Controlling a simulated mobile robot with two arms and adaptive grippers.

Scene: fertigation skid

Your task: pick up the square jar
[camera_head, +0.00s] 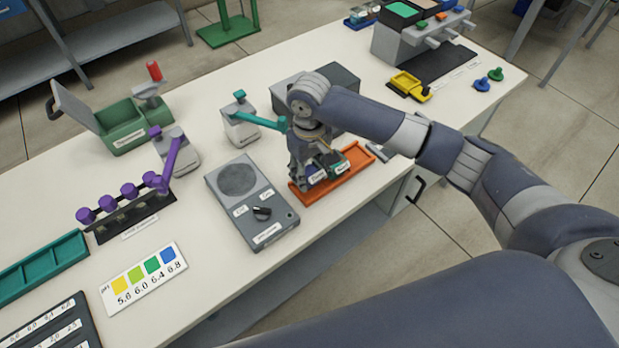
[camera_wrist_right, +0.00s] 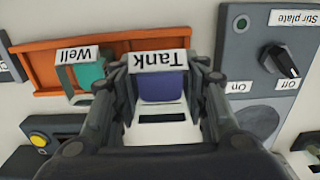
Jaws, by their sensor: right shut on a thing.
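A square jar labelled "Tank" (camera_wrist_right: 161,88) with purple contents is between the fingers of my right gripper (camera_wrist_right: 163,74). In the head view the jar (camera_head: 317,178) shows below the right gripper (camera_head: 312,164), which is shut on it at the left end of the orange tray (camera_head: 343,186). I cannot tell whether its base is off the surface. A second jar, labelled "Well" (camera_wrist_right: 88,72), has teal contents and stands at the tray (camera_wrist_right: 38,68), close beside the gripper. It also shows in the head view (camera_head: 341,168). My left gripper is not in view.
The grey stir plate (camera_head: 253,205) with a black knob is just left of the gripper. A dispenser with a teal arm (camera_head: 241,122) and a dark grey box (camera_head: 345,82) stand behind. A pH colour card (camera_head: 144,277) lies at front left, with bare white bench (camera_head: 195,225) beside it.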

